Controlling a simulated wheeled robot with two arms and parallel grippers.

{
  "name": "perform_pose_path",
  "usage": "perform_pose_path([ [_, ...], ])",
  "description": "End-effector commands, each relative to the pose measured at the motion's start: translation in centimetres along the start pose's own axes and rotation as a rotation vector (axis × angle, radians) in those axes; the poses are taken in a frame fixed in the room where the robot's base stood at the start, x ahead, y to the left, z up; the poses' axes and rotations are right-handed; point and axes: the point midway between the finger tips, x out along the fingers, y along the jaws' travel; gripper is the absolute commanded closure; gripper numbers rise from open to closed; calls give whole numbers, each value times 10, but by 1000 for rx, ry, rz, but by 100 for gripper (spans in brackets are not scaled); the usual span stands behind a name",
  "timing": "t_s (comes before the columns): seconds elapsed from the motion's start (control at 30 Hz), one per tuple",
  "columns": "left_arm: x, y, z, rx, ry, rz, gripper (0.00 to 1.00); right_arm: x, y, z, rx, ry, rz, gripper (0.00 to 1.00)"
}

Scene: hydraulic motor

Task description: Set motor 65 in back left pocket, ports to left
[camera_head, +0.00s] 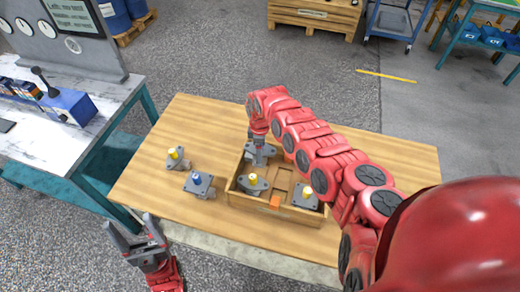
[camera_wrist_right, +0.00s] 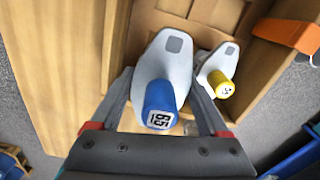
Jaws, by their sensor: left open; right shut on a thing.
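My right gripper (camera_head: 258,132) is over the back left part of the wooden crate (camera_head: 283,212), shut on a grey motor (camera_head: 259,154) with a blue cap. In the right wrist view this motor (camera_wrist_right: 165,68) sits between the two fingers, its cap label turned and seeming to read 65. I cannot tell whether it rests in the pocket or hangs just above it, nor which way its ports face. A yellow-capped motor (camera_head: 253,184) is in the front left pocket. My left gripper (camera_head: 141,241) is open and empty off the table's front left edge.
Another yellow-capped motor (camera_head: 305,195) is at the crate's front right. A blue-capped motor (camera_head: 199,184) and a yellow-capped one (camera_head: 177,157) stand on the table left of the crate. An orange marker (camera_head: 275,202) is on the crate's front. My right arm hides the crate's back right.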

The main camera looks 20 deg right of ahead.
Motion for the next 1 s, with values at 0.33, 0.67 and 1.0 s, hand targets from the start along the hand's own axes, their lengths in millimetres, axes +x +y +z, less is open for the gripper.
perform_pose_path([
  [0.33,-23,1,4,0,0,0,26,25,1,0,0,-1,2,100],
  [0.67,-37,2,6,0,0,0,26,42,1,0,0,0,3,100],
  [1.0,-38,2,6,0,0,0,26,42,1,0,0,1,3,100],
])
